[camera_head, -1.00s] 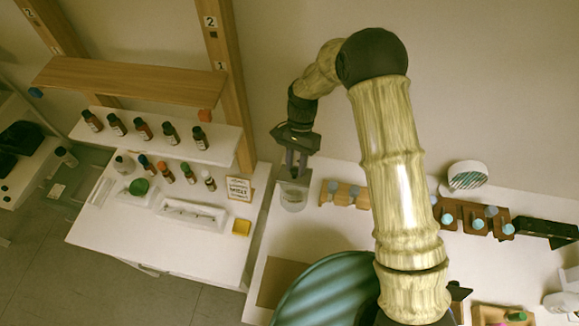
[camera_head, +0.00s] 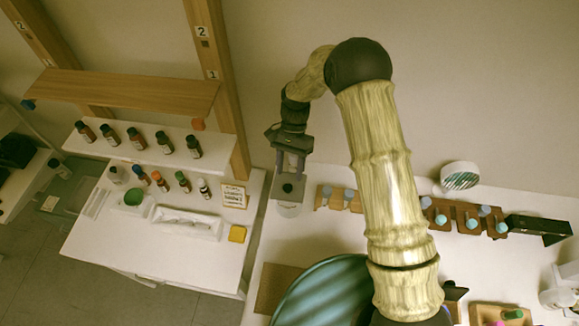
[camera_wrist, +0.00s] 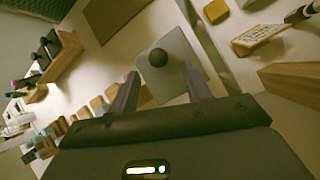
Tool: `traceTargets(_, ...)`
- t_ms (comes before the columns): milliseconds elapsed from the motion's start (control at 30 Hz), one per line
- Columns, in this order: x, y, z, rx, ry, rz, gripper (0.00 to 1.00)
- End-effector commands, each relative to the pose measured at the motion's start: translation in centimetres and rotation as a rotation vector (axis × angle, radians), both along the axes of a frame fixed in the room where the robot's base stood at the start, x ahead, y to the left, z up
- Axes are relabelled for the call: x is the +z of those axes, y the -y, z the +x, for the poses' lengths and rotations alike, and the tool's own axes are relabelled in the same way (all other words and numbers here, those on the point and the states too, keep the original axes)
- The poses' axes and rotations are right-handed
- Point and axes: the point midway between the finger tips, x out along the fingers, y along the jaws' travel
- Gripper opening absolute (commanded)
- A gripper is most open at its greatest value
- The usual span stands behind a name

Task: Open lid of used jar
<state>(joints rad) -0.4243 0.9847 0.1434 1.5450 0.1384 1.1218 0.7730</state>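The jar (camera_head: 288,210) is a clear glass vessel near the left end of the white counter. Its grey, square-looking lid (camera_head: 280,198) has a round dark knob (camera_head: 287,187). In the wrist view the lid (camera_wrist: 183,55) is ahead of my gripper (camera_wrist: 158,70), with the knob (camera_wrist: 158,57) just past the gap between the fingertips. My gripper (camera_head: 290,169) is open and empty, pointing down over the lid, with its two fingers apart. I cannot tell whether the fingertips touch the lid. The jar's contents are hidden.
Bottles stand on a white shelf (camera_head: 150,155) and on the white table (camera_head: 110,240) at left. A yellow block (camera_head: 237,234) lies there. Wooden racks with blue-capped items (camera_head: 340,198) are close right of the jar. A large teal round object (camera_head: 325,290) is in front.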

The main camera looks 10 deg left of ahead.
Motion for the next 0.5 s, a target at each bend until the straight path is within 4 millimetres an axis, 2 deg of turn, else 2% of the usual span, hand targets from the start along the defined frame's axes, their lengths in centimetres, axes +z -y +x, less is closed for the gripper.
traceTargets(267,0.6,0.0,0.0,0.000,0.000,0.000,0.48)
traceTargets(500,3.8,0.0,0.1,0.000,0.003,0.001,0.48)
